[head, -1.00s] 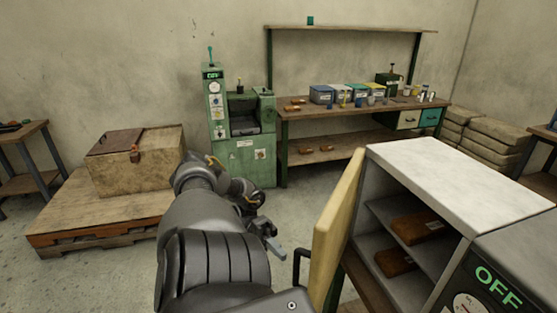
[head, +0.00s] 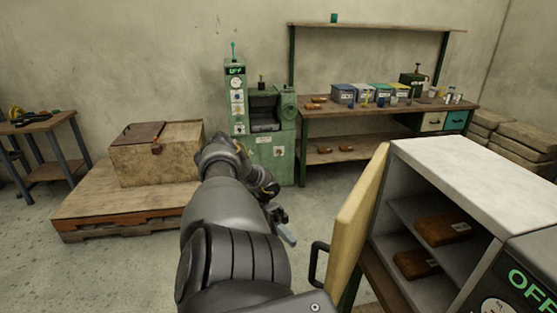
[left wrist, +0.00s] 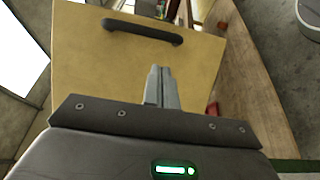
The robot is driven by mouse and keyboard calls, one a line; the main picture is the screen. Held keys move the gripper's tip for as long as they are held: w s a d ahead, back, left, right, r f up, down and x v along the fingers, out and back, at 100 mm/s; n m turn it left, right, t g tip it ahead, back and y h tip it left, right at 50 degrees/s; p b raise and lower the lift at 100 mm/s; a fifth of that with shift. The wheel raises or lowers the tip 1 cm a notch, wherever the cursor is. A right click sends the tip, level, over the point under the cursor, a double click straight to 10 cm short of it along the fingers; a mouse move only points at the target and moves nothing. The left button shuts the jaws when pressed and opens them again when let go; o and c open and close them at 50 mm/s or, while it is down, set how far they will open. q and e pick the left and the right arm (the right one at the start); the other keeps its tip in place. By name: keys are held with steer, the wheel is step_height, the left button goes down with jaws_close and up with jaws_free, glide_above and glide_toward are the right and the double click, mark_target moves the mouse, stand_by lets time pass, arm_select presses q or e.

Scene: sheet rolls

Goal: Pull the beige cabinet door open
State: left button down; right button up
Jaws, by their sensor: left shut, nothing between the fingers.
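The beige cabinet door (head: 358,222) stands swung open from the white-topped cabinet (head: 470,180), whose shelves show. Its dark bar handle (head: 317,263) is on the door's outer face and also shows in the left wrist view (left wrist: 142,31). My left gripper (head: 288,235) is shut and empty, left of the door and apart from the handle. In the left wrist view the shut fingers (left wrist: 158,85) lie in front of the door's face, below the handle in the picture. My right gripper is not in view.
Inside the cabinet lie brown wrapped packs (head: 442,229). A grey box marked OFF (head: 520,270) adjoins it at the right. A green machine (head: 262,125), a workbench (head: 390,115) and a wooden crate (head: 155,155) on a pallet stand behind. Floor between them is clear.

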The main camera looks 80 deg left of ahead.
arm_select(q)
steer(key=v, duration=0.7)
steer(key=shift+a, duration=0.3)
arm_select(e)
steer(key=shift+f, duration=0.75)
